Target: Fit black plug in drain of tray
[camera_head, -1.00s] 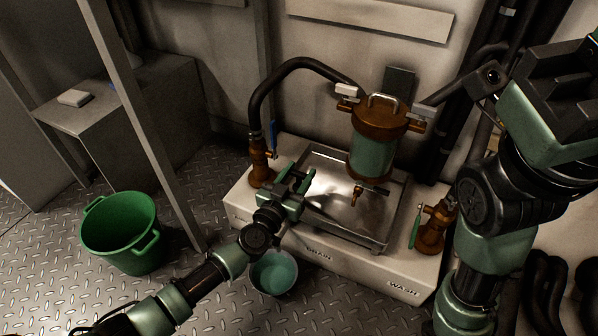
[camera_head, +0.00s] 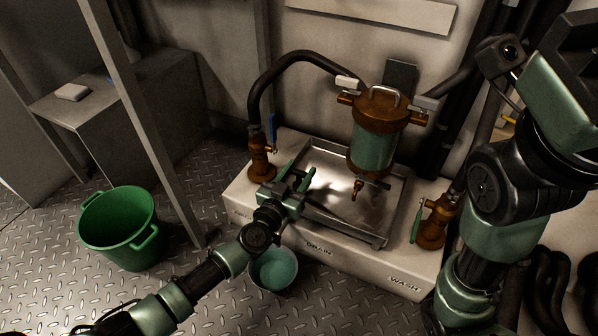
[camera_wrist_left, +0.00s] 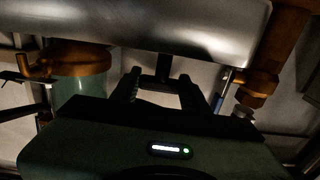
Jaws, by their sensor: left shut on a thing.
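The metal drain tray (camera_head: 377,240) sits in the white base with the words DRAIN and WASH on its front. My left gripper (camera_head: 299,178) is at the tray's left side, its green fingers over the rim area. In the left wrist view, my left gripper (camera_wrist_left: 161,85) is shut on a small dark piece, apparently the black plug (camera_wrist_left: 163,68), close to the pale metal face of the tray (camera_wrist_left: 150,25). I cannot tell whether they touch. The drain hole is not visible. My right arm looms large at the right; its fingers do not show.
A brown and green canister (camera_head: 375,145) with a small tap stands over the tray's back. Brown valves stand left (camera_head: 261,160) and right (camera_head: 432,222) of it. A teal bucket (camera_head: 274,270) is on the floor in front, a green bucket (camera_head: 120,230) at left.

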